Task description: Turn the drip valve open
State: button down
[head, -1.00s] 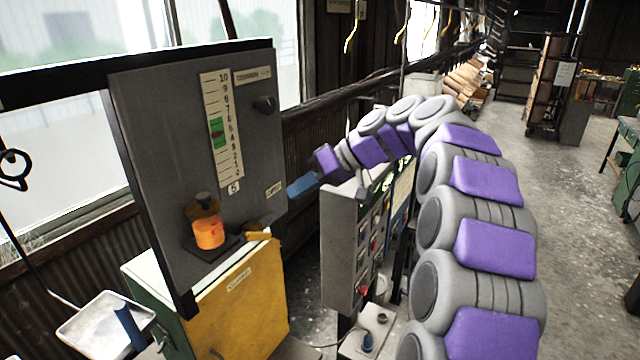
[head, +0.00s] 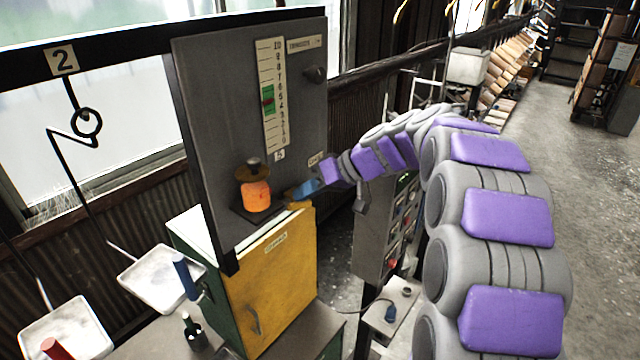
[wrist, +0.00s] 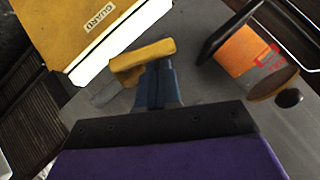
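The grey panel (head: 225,120) stands upright on the left half of the head view, with an orange cup (head: 256,196) under a brass cap at its lower part. A yellow lever (head: 301,206), which looks like the drip valve's handle, sits right of the cup at the panel's lower edge. My gripper (head: 303,189) has blue fingers and is right at the lever. In the wrist view, the blue fingers (wrist: 158,82) reach up to the yellow lever (wrist: 143,60) and overlap its underside. I cannot tell whether they grip it or how wide they are spread.
A yellow-fronted cabinet (head: 275,275) stands below the panel. A grey control box (head: 380,235) with buttons stands close under my arm. White trays (head: 150,275) hang at the left. A scale (head: 268,95) and a dark knob (head: 315,74) are higher on the panel.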

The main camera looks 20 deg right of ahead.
aim_at(294, 204)
jog(key=a+h+b, duration=0.1)
jog(key=b, duration=0.3)
jog(key=s+a+f+n+t+h+b, duration=0.1)
jog(key=b, duration=0.4)
jog(key=shift+a+f+n+t, duration=0.1)
jog(key=shift+n+t, duration=0.2)
jog(key=shift+a+f+h+b, duration=0.1)
jog(key=shift+a+h+b, duration=0.1)
jog(key=shift+h+b, duration=0.35)
jog(key=shift+d+f+t+b, duration=0.1)
jog(key=shift+t+b, duration=0.2)
jog(key=shift+b, duration=0.4)
jog(key=b, duration=0.1)
jog(key=d+b, duration=0.1)
jog(key=d+n+h+b, duration=0.1)
jog(key=shift+s+f+t, duration=0.15)
jog(key=shift+s+t, duration=0.1)
jog(key=shift+t, duration=0.05)
jog(key=shift+s+a+h, duration=0.15)
jog(key=shift+a+h, duration=0.1)
jog(key=shift+a, duration=0.7)
jog(key=shift+d, duration=0.1)
jog(key=shift+d, duration=0.15)
